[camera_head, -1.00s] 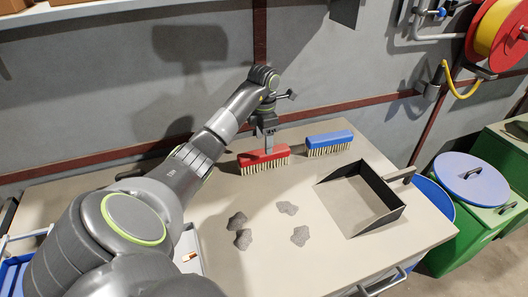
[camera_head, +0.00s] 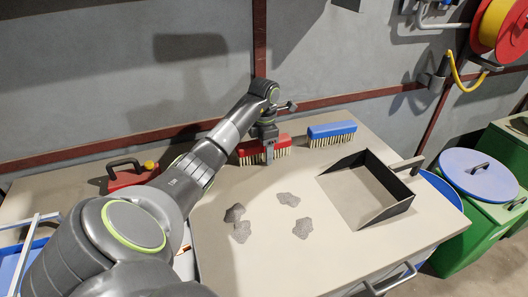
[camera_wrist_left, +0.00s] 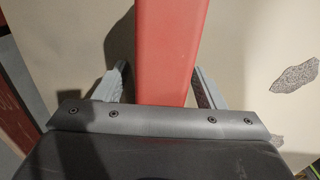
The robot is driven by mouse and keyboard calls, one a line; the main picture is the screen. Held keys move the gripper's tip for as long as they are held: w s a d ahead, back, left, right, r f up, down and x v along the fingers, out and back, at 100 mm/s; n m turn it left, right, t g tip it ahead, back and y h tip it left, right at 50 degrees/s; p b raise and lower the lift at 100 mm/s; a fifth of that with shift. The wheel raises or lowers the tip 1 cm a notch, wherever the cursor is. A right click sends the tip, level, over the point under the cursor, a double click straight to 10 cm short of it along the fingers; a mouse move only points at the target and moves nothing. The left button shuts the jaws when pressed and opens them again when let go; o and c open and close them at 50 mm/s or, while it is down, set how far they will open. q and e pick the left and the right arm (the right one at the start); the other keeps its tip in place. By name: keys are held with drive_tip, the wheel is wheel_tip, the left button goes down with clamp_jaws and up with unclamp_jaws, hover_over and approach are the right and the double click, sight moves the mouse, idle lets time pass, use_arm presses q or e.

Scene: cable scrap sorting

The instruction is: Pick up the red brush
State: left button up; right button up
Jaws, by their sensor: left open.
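The red brush (camera_head: 282,146) stands bristles down near the back of the worktable, left of the blue brush (camera_head: 331,134). My left gripper (camera_head: 268,152) is down at the red brush, with a finger in front of its near side. In the left wrist view the brush's red block (camera_wrist_left: 170,50) runs between the two fingers of my left gripper (camera_wrist_left: 163,84). The fingers are open, with a visible gap at the left finger; on the right the finger is very close to the block, and contact cannot be told. My right gripper is not in view.
Several grey scrap pieces (camera_head: 288,199) lie mid-table. A dark dustpan (camera_head: 345,163) lies to their right. A red object with a black handle (camera_head: 128,175) is at the left. Green bins (camera_head: 451,237) stand beyond the right edge. The wall (camera_head: 170,90) is close behind the brushes.

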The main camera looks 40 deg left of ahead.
use_arm(q)
drive_tip(key=c, duration=1.1)
drive_tip(key=shift+r, duration=0.15)
drive_tip(key=shift+c, duration=0.3)
drive_tip(key=shift+r, duration=0.3)
wheel_tip(320, 180, up, 8)
drive_tip(key=p, duration=0.6)
drive_tip(key=shift+r+p, duration=0.6)
drive_tip(key=shift+p, duration=0.2)
drive_tip(key=shift+f, duration=0.1)
